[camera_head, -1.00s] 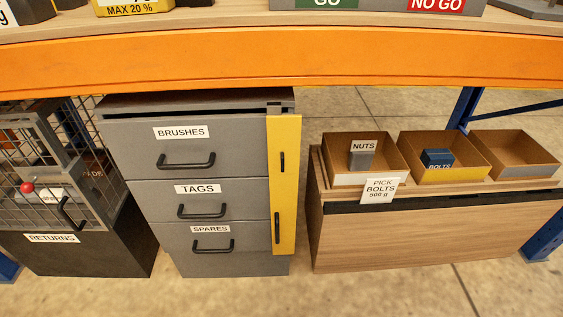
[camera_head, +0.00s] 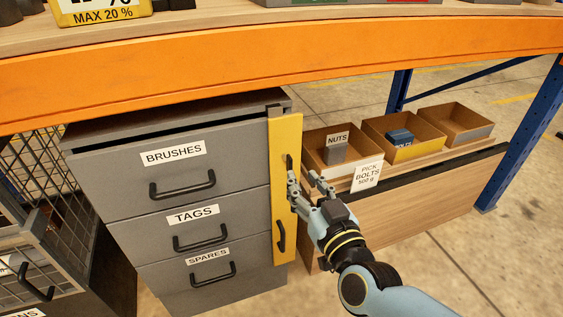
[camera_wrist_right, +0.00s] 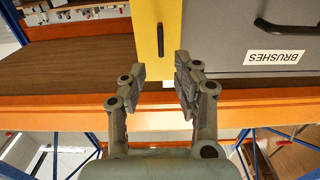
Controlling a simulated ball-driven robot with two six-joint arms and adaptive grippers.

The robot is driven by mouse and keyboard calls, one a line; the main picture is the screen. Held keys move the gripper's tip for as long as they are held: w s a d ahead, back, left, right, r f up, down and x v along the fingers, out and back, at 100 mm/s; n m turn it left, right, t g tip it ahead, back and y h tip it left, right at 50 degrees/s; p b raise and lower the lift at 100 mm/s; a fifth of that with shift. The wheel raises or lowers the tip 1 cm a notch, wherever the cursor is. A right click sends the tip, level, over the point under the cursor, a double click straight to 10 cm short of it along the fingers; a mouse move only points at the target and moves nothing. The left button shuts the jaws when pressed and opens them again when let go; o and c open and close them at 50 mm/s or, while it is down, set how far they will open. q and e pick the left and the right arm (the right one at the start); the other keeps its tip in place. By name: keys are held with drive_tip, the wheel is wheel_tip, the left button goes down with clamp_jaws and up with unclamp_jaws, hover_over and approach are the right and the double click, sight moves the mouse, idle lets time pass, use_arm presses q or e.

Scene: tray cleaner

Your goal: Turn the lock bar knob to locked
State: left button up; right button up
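The yellow lock bar (camera_head: 286,215) runs down the right front edge of a grey drawer cabinet (camera_head: 140,190). Its small black knob (camera_head: 289,163) sits on the bar's upper part, long and upright. A longer black handle (camera_head: 281,236) is lower on the bar. My right gripper (camera_head: 302,176) is open and empty, its fingers pointing at the bar near the knob. In the right wrist view, which is upside down, the knob (camera_wrist_right: 160,39) shows upright beyond the gap between the open fingertips (camera_wrist_right: 160,68), apart from them. My left gripper is out of view.
An orange shelf beam (camera_head: 200,80) crosses above the cabinet. A wire cage (camera_head: 50,190) stands at the left.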

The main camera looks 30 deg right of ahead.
sight(291, 164)
drive_tip(key=x, duration=0.8)
drive_tip(key=shift+a+b, duration=0.15)
drive_tip(key=shift+b, duration=0.15)
clamp_jaws()
